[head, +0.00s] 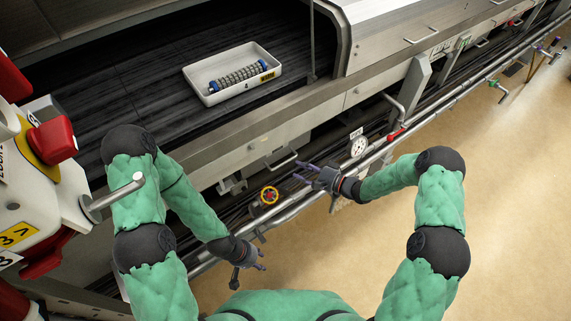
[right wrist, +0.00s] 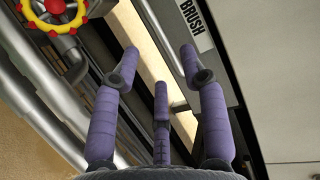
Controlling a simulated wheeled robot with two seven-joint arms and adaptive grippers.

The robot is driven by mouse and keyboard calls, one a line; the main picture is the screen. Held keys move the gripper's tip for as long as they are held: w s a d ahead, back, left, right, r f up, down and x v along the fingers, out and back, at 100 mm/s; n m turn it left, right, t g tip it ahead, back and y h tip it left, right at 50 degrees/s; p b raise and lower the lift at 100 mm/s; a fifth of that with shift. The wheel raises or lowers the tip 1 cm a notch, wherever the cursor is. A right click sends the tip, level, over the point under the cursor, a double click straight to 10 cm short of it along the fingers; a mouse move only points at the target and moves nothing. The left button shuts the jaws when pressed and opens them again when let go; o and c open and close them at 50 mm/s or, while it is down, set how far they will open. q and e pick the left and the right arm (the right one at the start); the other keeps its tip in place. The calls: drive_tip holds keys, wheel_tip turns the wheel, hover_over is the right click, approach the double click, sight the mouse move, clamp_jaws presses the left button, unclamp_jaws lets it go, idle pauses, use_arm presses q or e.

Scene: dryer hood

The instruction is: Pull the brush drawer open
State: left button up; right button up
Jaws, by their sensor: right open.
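The brush drawer's front is in the machine's side. A metal bar handle (head: 283,163) sticks out from the machine's side in the head view. My right gripper (head: 305,173) is open, its purple fingers pointing left, close to the handle's right end. In the right wrist view its spread fingers (right wrist: 185,62) lie just below the label; whether they touch the handle cannot be told. My left gripper (head: 262,259) is empty with fingers spread, low over the pipes.
A red and yellow valve wheel (head: 269,195) sits left of my right gripper. A long pipe (head: 300,203) and a gauge (head: 358,147) run along the front. A white tray (head: 193,77) with a roller brush (head: 240,76) rests on the dark belt. The floor at right is clear.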

sight(285, 163)
drive_tip(key=b+x, duration=0.1)
drive_tip(key=x, duration=0.6)
drive_tip(key=shift+w+a+f+b, duration=0.1)
drive_tip(key=shift+w+a+b, duration=0.05)
drive_tip(key=shift+a+b, duration=0.2)
drive_tip(key=shift+d, duration=0.1)
clamp_jaws()
